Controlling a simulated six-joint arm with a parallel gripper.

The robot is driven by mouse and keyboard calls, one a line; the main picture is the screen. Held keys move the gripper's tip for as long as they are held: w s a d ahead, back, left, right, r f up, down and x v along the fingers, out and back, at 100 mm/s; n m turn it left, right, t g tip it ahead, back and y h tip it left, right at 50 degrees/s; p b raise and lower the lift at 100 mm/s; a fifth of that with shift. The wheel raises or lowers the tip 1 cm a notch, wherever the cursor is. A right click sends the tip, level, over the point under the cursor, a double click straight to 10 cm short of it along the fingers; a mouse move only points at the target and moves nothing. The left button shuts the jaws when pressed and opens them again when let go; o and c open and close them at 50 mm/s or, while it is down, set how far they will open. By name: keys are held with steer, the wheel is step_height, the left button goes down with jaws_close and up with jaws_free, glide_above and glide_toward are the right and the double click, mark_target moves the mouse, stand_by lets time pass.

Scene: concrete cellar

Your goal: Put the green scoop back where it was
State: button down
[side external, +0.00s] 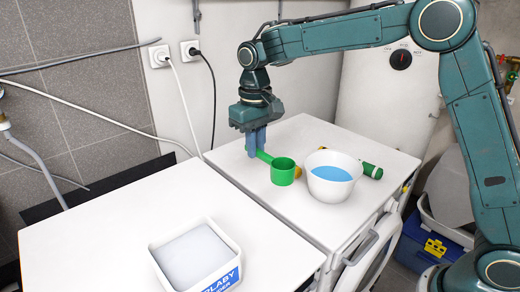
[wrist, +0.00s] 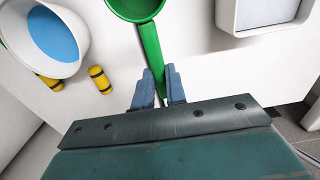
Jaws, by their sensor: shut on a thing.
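The green scoop (side external: 283,172) has a round cup and a straight handle. My gripper (side external: 256,144) points down over the back machine top and is shut on the handle's end. In the wrist view my gripper (wrist: 158,88) has its two blue-grey fingers on either side of the handle of the scoop (wrist: 150,48), with the cup at the top edge. Whether the cup touches the white top or hangs just above it I cannot tell.
A white bowl with blue contents (side external: 331,187) stands right of the scoop. A white tub of pale powder (side external: 197,256) stands on the front machine. The back top's left part is clear.

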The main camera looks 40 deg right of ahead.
step_height(320, 180, down, 14)
steer(key=shift+r, duration=0.1)
stand_by(0.4)
steer(key=shift+f, duration=2.15)
steer(key=c, duration=1.4)
jaws_free()
steer(key=shift+f, duration=0.1)
steer(key=shift+c, duration=0.2)
step_height(320, 180, up, 12)
